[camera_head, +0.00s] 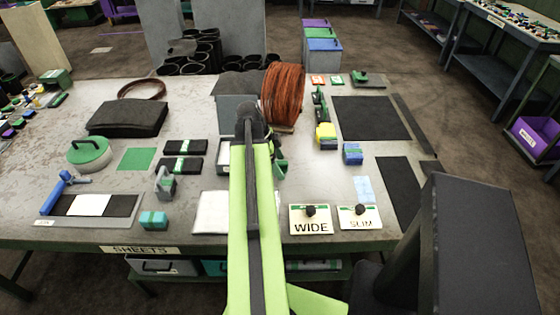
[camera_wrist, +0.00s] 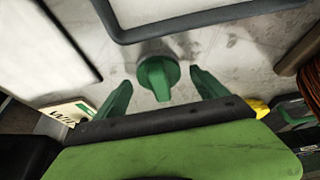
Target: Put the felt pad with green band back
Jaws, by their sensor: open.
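Two dark flat blocks, each with a green-and-white band, lie on the left half of the table in the head view: an upper banded block (camera_head: 200,147) and a lower banded block (camera_head: 192,166). They look like felt pads, but I cannot tell which one the task names. My gripper (camera_wrist: 160,77) is open in the wrist view, its two green fingers apart. A green knob on a round base (camera_wrist: 158,92) shows between the fingers, with no clear contact. My arm hides most of the gripper in the head view. No banded pad shows between the fingers.
A copper coil (camera_head: 284,92) stands behind my gripper. WIDE (camera_head: 311,226) and SLIM (camera_head: 360,224) knobbed plates are at the front right. A grey stand (camera_head: 165,184) and teal block (camera_head: 153,220) are near the lower banded block. A green square (camera_head: 137,159) lies to its left.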

